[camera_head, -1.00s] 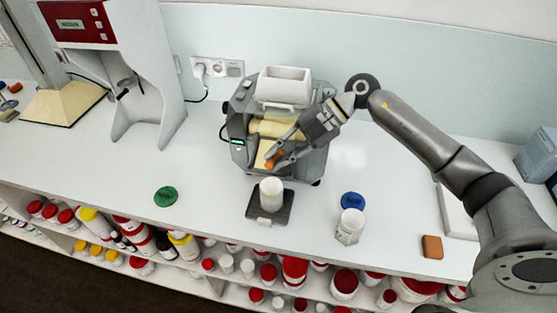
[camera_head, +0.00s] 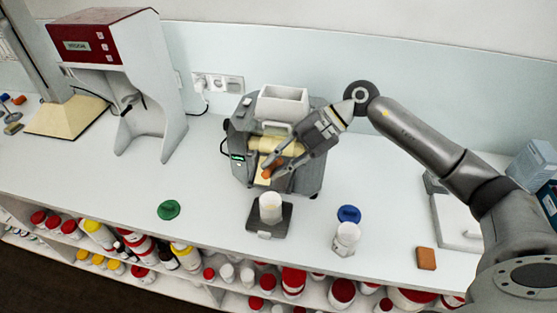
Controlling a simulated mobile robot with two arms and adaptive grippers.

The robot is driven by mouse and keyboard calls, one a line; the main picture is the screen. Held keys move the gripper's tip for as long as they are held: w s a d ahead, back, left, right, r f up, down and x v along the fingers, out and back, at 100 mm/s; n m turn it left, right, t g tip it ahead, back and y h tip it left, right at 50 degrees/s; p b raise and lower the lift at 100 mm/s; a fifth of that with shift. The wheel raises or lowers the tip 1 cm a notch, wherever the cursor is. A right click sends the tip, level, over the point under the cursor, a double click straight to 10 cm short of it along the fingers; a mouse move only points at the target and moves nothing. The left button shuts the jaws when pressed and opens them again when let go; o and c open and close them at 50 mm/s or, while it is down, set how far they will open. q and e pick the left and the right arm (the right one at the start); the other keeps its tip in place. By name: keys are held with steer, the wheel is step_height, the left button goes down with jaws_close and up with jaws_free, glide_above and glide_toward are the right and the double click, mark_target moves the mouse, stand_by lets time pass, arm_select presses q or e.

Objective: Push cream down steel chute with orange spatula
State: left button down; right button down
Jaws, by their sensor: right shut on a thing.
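The grey mill (camera_head: 317,178) stands on the counter against the wall, with a white hopper (camera_head: 284,104) on top and a cream-coated roller (camera_head: 283,145) below it. The chute (camera_head: 262,172) at the mill's front carries pale cream and is partly hidden by my gripper. My right gripper (camera_head: 278,167) is shut on the orange spatula (camera_head: 270,168), which is over the chute. Whether the spatula touches the chute cannot be told. A white jar (camera_head: 270,207) stands on a dark scale (camera_head: 271,221) in front of the chute. My left gripper is not in view.
A green lid (camera_head: 169,210) lies left of the scale. A blue lid (camera_head: 349,214), a white jar (camera_head: 346,238) and an orange-brown block (camera_head: 426,258) are on the right. A red-and-white machine (camera_head: 103,38) stands at left. Shelves of jars run below the counter.

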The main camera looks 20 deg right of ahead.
steer(key=shift+s+a+r, duration=0.1)
steer(key=shift+r, duration=0.2)
steer(key=shift+r, duration=0.1)
steer(key=r, duration=0.1)
steer(key=s+r, duration=0.1)
steer(key=shift+a+r, duration=0.3)
steer(key=shift+a, duration=0.05)
stand_by(0.4)
